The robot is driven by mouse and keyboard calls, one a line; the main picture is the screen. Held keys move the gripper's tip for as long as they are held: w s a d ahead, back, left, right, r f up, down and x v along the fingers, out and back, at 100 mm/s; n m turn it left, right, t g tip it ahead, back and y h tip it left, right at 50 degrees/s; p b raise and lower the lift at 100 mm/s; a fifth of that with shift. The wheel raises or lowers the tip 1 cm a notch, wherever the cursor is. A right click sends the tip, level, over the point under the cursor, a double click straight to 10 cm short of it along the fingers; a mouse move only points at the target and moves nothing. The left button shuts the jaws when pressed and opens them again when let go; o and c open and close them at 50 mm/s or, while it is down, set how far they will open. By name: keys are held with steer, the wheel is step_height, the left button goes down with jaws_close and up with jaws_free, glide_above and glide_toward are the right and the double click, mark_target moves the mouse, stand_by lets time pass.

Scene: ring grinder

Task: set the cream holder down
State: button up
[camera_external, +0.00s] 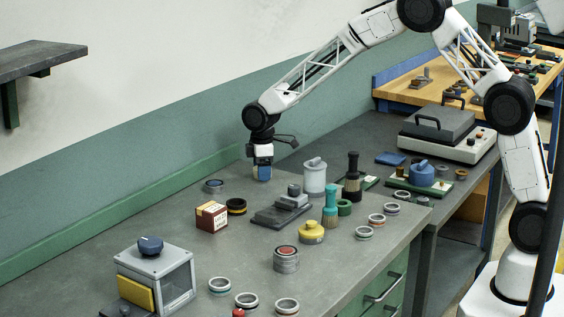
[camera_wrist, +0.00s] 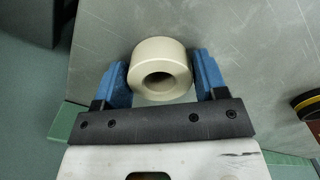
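The cream holder (camera_wrist: 160,68) is a short, thick cream ring with a round hole, seen end-on in the wrist view. It sits between the two blue fingers of my gripper (camera_wrist: 162,80), which press on its left and right sides. In the external view my gripper (camera_external: 263,174) points down at the back of the grey bench (camera_external: 190,257), close to the bench top. The holder cannot be made out there, and I cannot tell whether it touches the bench.
A dark ring with a yellow band (camera_external: 236,206) and a small blue-topped ring (camera_external: 213,186) lie to the left. A grey block on a dark plate (camera_external: 283,210) and a pale canister (camera_external: 314,178) stand to the right. The green back ledge (camera_external: 120,210) runs behind.

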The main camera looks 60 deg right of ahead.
steer(key=o, duration=0.3)
steer(key=shift+r, duration=0.15)
step_height(320, 180, up, 12)
stand_by(0.8)
stand_by(0.5)
steer(key=shift+r, duration=0.1)
